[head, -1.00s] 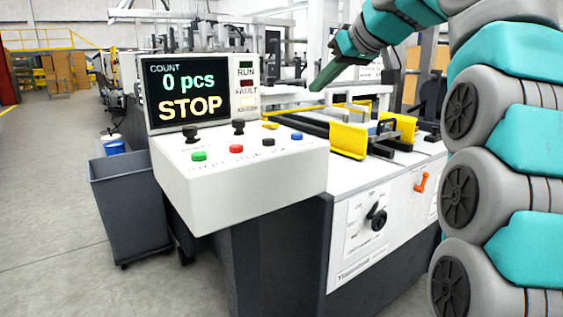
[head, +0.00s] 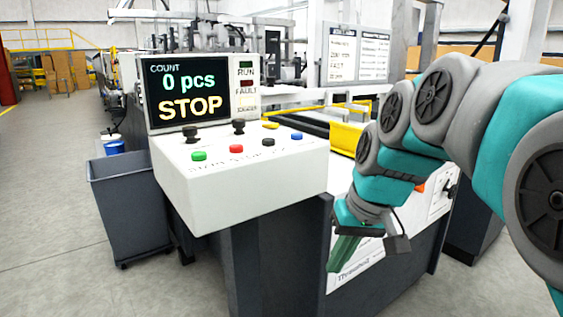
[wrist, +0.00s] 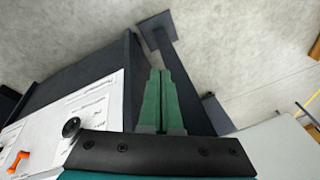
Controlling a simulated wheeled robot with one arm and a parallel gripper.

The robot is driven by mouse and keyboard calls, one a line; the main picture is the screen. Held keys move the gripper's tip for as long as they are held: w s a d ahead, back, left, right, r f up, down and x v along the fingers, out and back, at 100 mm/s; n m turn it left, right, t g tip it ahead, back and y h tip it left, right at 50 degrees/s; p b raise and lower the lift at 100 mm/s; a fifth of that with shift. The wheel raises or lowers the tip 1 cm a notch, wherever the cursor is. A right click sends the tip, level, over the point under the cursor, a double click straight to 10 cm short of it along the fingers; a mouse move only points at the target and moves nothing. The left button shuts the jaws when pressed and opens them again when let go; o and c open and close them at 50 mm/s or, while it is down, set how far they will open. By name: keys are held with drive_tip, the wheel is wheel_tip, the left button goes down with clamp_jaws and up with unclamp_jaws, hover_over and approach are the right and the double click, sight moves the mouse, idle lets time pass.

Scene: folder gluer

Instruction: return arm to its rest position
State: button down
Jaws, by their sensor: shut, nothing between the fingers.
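My gripper (head: 336,264) is at the lower middle right in the head view, in front of the machine's white side panel, pointing down. Its green fingers also show in the wrist view (wrist: 161,78), pressed together with nothing between them. My teal and grey arm comes in from the right edge and bends down to the gripper, hiding part of the machine. The control box (head: 240,190) with green, red, black and blue buttons is to the left of the gripper and apart from it. Its screen (head: 187,92) reads 0 pcs and STOP.
The machine's side panel (head: 365,278) is close behind the gripper. The wrist view shows a black knob (wrist: 71,127) and an orange lever (wrist: 19,161) on it. A grey bin (head: 128,210) stands left of the control box. The floor at left is clear.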

drive_tip(key=s+d+f+g+h, duration=0.1)
drive_tip(key=s+d+f+g, duration=0.1)
drive_tip(key=s+f, duration=0.6)
drive_tip(key=s+d+f+m+g+h, duration=0.1)
drive_tip(key=s+d+f+g, duration=0.1)
drive_tip(key=s+f, duration=0.7)
drive_tip(key=s+d, duration=0.1)
drive_tip(key=s, duration=0.4)
drive_tip(key=shift+s+d+f+h, duration=0.2)
drive_tip(key=shift+s+f+h, duration=0.1)
drive_tip(key=shift+h, duration=0.1)
